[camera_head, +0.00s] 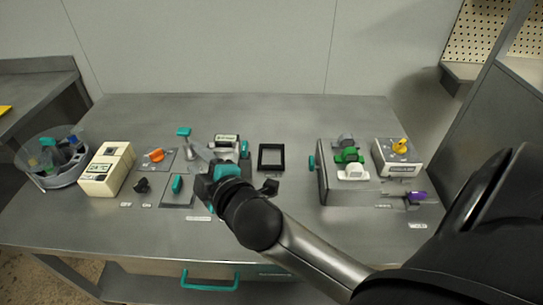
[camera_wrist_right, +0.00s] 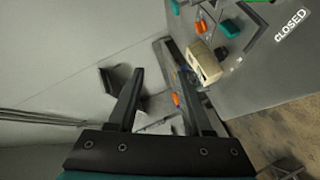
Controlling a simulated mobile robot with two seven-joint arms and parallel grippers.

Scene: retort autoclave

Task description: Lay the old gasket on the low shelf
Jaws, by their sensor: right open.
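A black square frame (camera_head: 261,158) lies flat on the steel table, right of my right gripper; I cannot tell whether it is the old gasket. No other thing clearly reads as a gasket. A low grey surface (camera_head: 140,289) shows under the table's front edge, perhaps the low shelf; most of it is hidden. My left gripper is not in view.
A round clear bin (camera_head: 57,172) and a cream box (camera_head: 107,168) stand at the left. A teal handle (camera_head: 210,285) juts below the front edge.

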